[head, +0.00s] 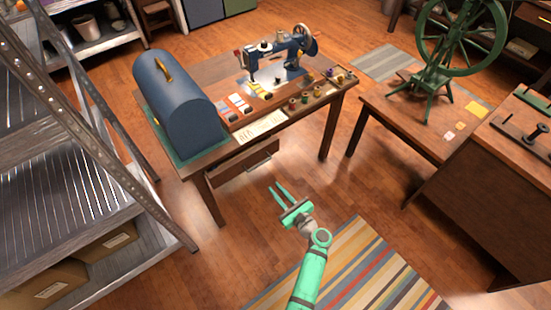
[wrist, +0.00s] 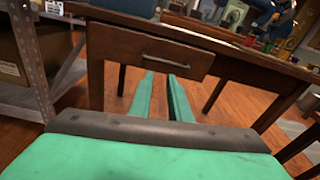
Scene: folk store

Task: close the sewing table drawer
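The sewing table (head: 215,75) is a brown wooden table with a sewing machine on top. Its drawer (head: 240,173) is at the front under the tabletop and appears pulled partly out. In the wrist view the drawer front (wrist: 125,46) is brown wood with a dark bar handle (wrist: 166,60). My green gripper (head: 277,187) is in front of the drawer, apart from it, with its fingers pointing toward the table. In the wrist view the fingertips (wrist: 161,78) show a gap between them and nothing held. The drawer's inside is hidden.
A blue domed case (head: 175,100) and a blue sewing machine (head: 275,60) stand on the table. A metal shelf (head: 75,190) is at the left. A spinning wheel (head: 430,60) stands at the right. A striped rug (head: 355,270) lies on the open wooden floor.

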